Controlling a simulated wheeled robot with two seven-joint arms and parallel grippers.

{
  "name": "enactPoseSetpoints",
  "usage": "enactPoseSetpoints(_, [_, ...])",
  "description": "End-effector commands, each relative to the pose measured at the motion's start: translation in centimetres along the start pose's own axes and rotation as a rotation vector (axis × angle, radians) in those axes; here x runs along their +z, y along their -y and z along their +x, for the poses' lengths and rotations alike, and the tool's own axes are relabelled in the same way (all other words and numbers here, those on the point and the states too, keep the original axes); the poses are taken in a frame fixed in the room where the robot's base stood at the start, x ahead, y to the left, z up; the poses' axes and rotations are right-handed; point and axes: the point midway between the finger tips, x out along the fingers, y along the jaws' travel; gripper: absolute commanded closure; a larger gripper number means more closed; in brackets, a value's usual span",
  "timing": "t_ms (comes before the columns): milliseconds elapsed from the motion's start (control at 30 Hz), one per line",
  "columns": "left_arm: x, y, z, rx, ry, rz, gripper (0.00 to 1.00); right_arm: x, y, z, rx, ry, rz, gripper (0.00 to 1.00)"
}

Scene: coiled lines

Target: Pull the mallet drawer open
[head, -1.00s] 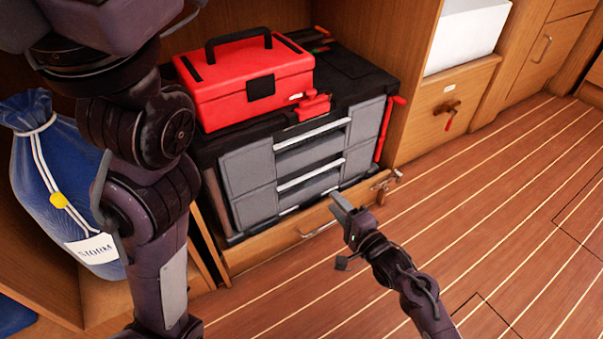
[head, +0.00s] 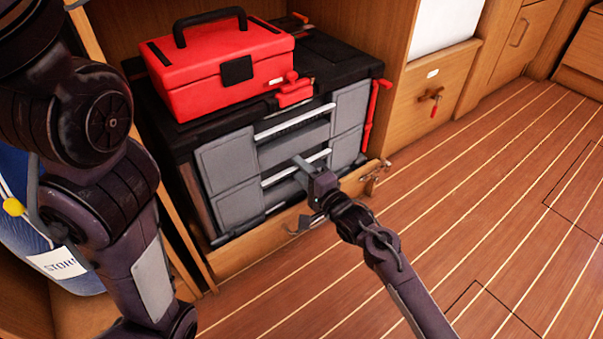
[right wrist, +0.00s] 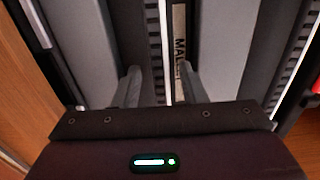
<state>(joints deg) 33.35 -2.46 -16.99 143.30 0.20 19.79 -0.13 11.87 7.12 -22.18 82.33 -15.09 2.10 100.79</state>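The grey tool chest (head: 226,162) has several drawers with pale bar handles. A label reading "MALL…" (right wrist: 180,45), its end hidden, sits beside a pale handle bar (right wrist: 166,60) in the right wrist view. This appears to be the middle handle (head: 318,157) in the head view, marking the mallet drawer, which looks closed. My right gripper (head: 300,168) is at the chest front by that handle. Its fingers (right wrist: 160,85) are apart, one on each side of the bar and label, with nothing gripped. My left gripper is out of view; only my left arm shows.
A red toolbox (head: 215,70) sits on the chest. A wooden ledge (head: 270,228) runs below the chest, with a metal latch (head: 375,172) at its right. A blue bag (head: 50,255) stands at left. The plank floor (head: 500,190) to the right is clear.

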Motion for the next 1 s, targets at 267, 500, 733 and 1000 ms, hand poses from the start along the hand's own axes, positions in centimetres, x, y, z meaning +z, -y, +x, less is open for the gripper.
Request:
enactPoseSetpoints(267, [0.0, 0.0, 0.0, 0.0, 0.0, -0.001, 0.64, 0.0, 0.0, 0.0, 0.0, 0.0, 0.0, 0.87])
enactPoseSetpoints(500, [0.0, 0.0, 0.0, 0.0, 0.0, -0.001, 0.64, 0.0, 0.0, 0.0, 0.0, 0.0, 0.0, 1.0])
enactPoseSetpoints(733, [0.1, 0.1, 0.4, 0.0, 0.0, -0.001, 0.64, 0.0, 0.1, -0.3, 0.001, 0.0, 0.0, 1.0])
enactPoseSetpoints(1000, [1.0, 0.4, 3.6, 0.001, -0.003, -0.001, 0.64, 0.1, 0.5, -3.3, 0.006, 0.0, 0.003, 1.0])
